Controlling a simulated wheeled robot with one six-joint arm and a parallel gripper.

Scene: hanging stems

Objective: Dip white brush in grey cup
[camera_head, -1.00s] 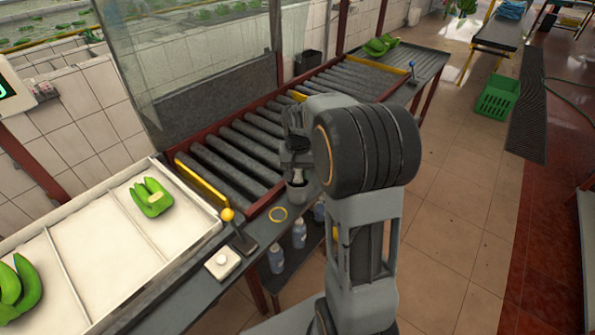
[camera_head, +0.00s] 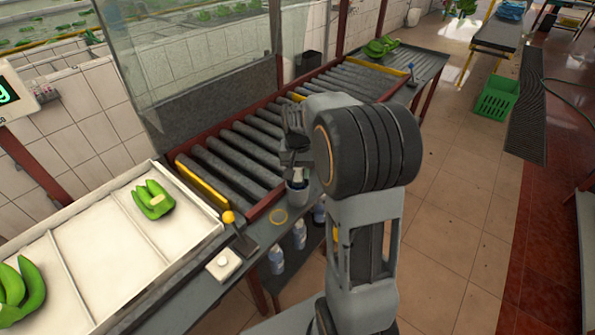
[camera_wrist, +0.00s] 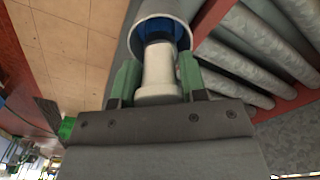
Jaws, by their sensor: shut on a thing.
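My gripper (camera_wrist: 158,80) is shut on the white brush (camera_wrist: 158,68), its green pads on either side of the pale handle. In the wrist view the brush's dark far end lies within the mouth of the grey cup (camera_wrist: 157,6), against a blue inside. Whether the tip touches the blue cannot be told. In the head view the cup (camera_head: 297,194) stands on the dark bench edge, with the brush (camera_head: 299,174) upright over and partly in it. My gripper (camera_head: 294,156) is just above, partly hidden by my wrist.
A roller conveyor (camera_head: 250,145) with a red frame runs behind the cup. A white tray (camera_head: 85,235) holds green bananas. Bottles (camera_head: 277,260) stand on the shelf below.

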